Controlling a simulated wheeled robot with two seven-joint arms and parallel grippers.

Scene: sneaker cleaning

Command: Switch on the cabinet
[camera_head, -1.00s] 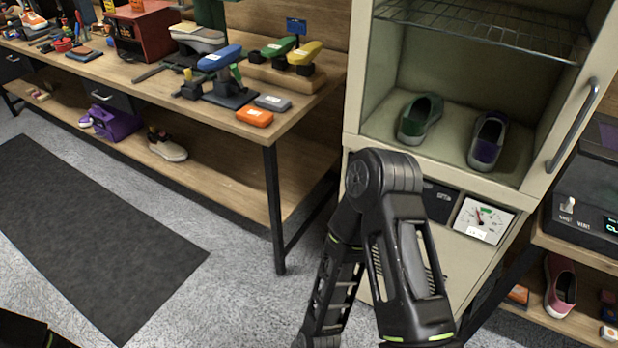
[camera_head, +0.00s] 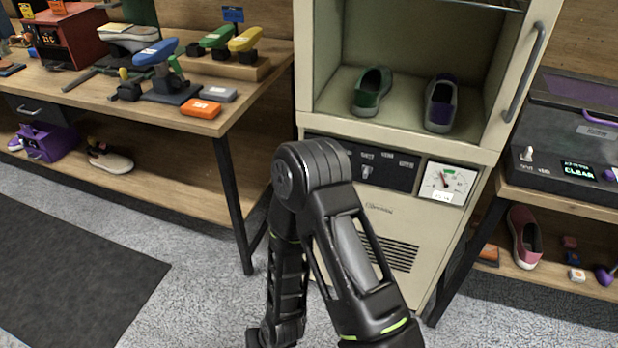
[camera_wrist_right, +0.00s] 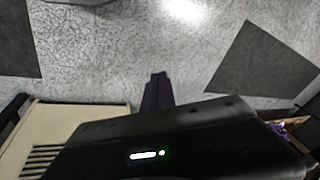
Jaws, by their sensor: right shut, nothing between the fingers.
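The cabinet (camera_head: 470,223) is a beige upright unit in the middle right of the head view. Its black control panel (camera_head: 390,168) has a small light toggle switch (camera_head: 366,172) and labels; part of the panel is hidden behind my arm. A dial gauge (camera_head: 447,182) sits right of the panel. A green shoe (camera_head: 370,92) and a purple-and-grey shoe (camera_head: 440,104) stand inside. The cabinet's vented front also shows in the right wrist view (camera_wrist_right: 80,122). My right gripper (camera_wrist_right: 158,77) is shut and empty there, over the floor beside the cabinet. My left gripper is out of view.
A workbench (camera_head: 230,112) with shoe stands and an orange box (camera_head: 201,108) is at left. A dark machine (camera_head: 565,135) with a lit "CLEAR" display stands right of the cabinet, above a shelf with a pink shoe (camera_head: 524,236). A dark mat (camera_head: 80,290) lies on open floor.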

